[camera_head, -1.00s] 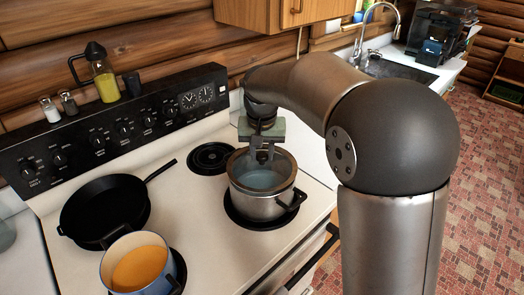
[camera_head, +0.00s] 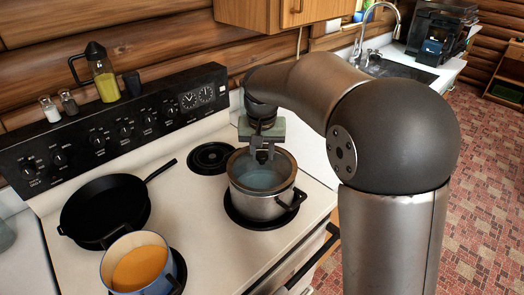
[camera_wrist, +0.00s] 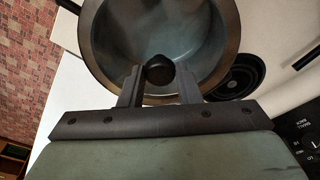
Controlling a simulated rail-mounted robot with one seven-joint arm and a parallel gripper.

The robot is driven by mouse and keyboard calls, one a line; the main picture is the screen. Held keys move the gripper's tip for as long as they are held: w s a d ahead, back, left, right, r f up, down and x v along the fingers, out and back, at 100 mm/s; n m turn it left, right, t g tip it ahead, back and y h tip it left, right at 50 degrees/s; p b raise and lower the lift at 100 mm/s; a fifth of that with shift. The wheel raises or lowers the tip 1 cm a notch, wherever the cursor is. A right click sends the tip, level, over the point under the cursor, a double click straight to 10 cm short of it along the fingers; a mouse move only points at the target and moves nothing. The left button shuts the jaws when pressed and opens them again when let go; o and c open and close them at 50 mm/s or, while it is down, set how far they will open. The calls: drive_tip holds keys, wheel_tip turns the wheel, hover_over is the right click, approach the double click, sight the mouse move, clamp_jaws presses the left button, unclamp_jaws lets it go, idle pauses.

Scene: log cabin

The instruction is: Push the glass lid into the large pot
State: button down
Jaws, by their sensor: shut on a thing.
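The glass lid (camera_head: 263,180), with a brown rim and clear middle, lies over the top of the large silver pot (camera_head: 262,207) on the front right burner. Whether its rim is fully seated in the pot cannot be told. In the wrist view, the lid's rim (camera_wrist: 225,72) curves around the glass, and its dark round knob (camera_wrist: 158,70) is between my fingers. My gripper (camera_head: 262,153) points down over the lid and is shut on the knob; it also shows in the wrist view (camera_wrist: 159,82).
A black skillet (camera_head: 105,205) and a blue pot of orange soup (camera_head: 137,268) stand on the left burners. The back right burner (camera_head: 211,157) is empty. The control panel (camera_head: 115,130) rises behind, holding an oil bottle (camera_head: 105,82) and shakers.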

sight(262, 170)
drive_tip(key=shift+f+b, duration=0.7)
drive_tip(key=shift+f, duration=0.3)
drive_tip(key=c, duration=1)
unclamp_jaws()
drive_tip(key=shift+o, duration=0.2)
drive_tip(key=shift+r, duration=0.15)
wheel_tip(262, 170, up, 17)
drive_tip(key=s, duration=0.2)
drive_tip(key=shift+s+b, duration=0.3)
drive_tip(key=s+d+f, duration=0.7)
drive_tip(key=s+f, duration=0.4)
drive_tip(key=s, duration=0.2)
drive_tip(key=s+d+f+g, duration=0.1)
drive_tip(key=s+d+f, duration=0.7)
drive_tip(key=s+f, duration=0.3)
drive_tip(key=shift+s+d+f, duration=0.25)
drive_tip(key=shift+s+f, duration=0.05)
drive_tip(key=shift+s, duration=0.6)
